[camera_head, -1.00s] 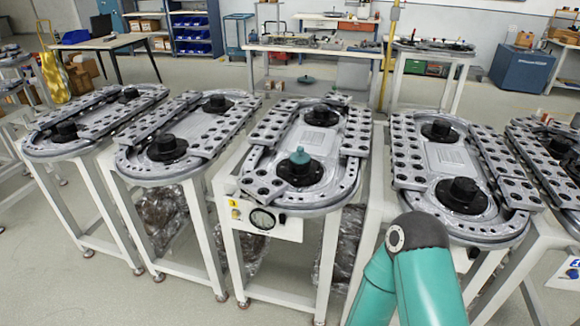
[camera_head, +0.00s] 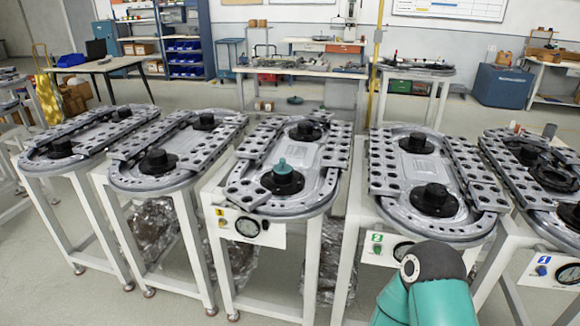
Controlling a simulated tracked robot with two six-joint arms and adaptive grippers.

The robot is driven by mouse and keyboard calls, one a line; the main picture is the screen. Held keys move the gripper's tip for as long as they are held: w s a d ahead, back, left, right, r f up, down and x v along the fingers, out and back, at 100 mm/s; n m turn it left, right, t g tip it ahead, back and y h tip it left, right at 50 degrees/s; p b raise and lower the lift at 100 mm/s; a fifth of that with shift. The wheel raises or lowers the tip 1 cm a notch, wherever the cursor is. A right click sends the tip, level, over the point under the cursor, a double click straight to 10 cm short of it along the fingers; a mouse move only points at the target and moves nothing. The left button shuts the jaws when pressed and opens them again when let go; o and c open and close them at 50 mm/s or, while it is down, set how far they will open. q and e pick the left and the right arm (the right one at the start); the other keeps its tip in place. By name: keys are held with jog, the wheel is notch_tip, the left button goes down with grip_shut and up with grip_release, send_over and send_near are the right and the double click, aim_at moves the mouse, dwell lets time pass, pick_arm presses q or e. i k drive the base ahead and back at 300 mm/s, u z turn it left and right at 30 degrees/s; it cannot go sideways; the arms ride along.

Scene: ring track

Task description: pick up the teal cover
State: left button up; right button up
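A small teal cover (camera_head: 283,166) with a knob-like top sits on the black front hub (camera_head: 282,182) of the middle ring-track station. The station's grey oval track (camera_head: 310,190) surrounds the hub. Nothing of mine touches the cover. Neither gripper shows in the head view. A teal link of my arm (camera_head: 436,290) rises at the bottom right edge, in front of the station to the right, and its gripper is out of the frame.
Similar stations stand left and right, including a left neighbour (camera_head: 177,175) and a right neighbour (camera_head: 428,232), with narrow gaps between. A small teal item (camera_head: 295,100) lies farther back, near a workbench (camera_head: 301,73). Grey floor (camera_head: 60,285) is open at front left.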

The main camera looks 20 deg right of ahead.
aim_at(282, 168)
jog(key=i, duration=0.85)
jog(key=u, duration=0.05)
